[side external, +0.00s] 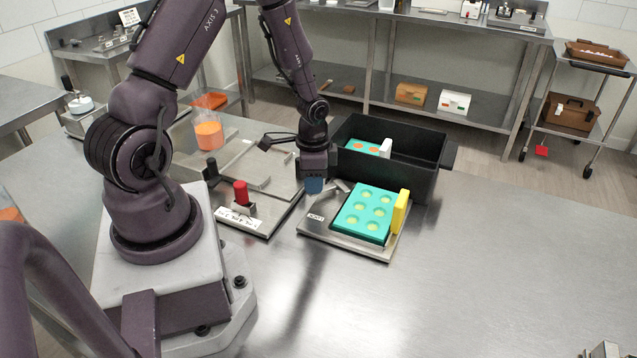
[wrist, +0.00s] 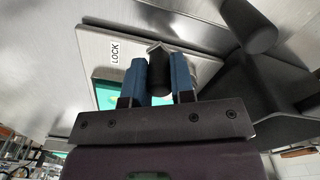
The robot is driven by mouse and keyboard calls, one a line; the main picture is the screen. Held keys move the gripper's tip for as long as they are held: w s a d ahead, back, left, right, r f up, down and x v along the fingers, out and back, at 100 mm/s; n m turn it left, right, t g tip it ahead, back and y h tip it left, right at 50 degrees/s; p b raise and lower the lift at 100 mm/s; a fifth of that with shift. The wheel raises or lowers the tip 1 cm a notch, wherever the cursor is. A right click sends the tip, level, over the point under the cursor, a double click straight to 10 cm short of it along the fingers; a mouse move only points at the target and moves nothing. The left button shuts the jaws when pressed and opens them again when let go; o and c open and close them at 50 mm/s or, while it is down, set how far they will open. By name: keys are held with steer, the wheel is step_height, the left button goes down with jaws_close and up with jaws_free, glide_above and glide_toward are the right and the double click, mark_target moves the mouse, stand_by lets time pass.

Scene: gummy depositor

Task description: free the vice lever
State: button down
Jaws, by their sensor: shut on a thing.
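The vice is a metal plate (side external: 345,240) with a label (side external: 316,217) that reads LOCK in the wrist view (wrist: 115,52). A teal mould (side external: 352,225) with several pale yellow-green cavities sits on it, with a yellow block (side external: 401,211) along its right side. My gripper (side external: 314,186) is over the plate's back left corner. In the wrist view, its blue fingers (wrist: 160,80) are shut on the black lever grip (wrist: 159,66), one on each side. In the side view the fingers hide the grip; a metal piece shows just right of them.
A black bin (side external: 415,178) behind the vice holds another teal mould (side external: 357,145) with orange fillings and a white block (side external: 385,147). The table's front right is clear.

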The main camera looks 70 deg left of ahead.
steer(key=shift+a+m, duration=0.65)
steer(key=shift+m, duration=0.5)
steer(key=shift+a+m, duration=0.6)
steer(key=shift+m, duration=0.55)
steer(key=shift+a, duration=0.1)
steer(key=c, duration=1)
jaws_free()
steer(key=shift+w, duration=0.1)
steer(key=shift+o, duration=0.2)
steer(key=shift+r, duration=0.1)
step_height(320, 180, up, 13)
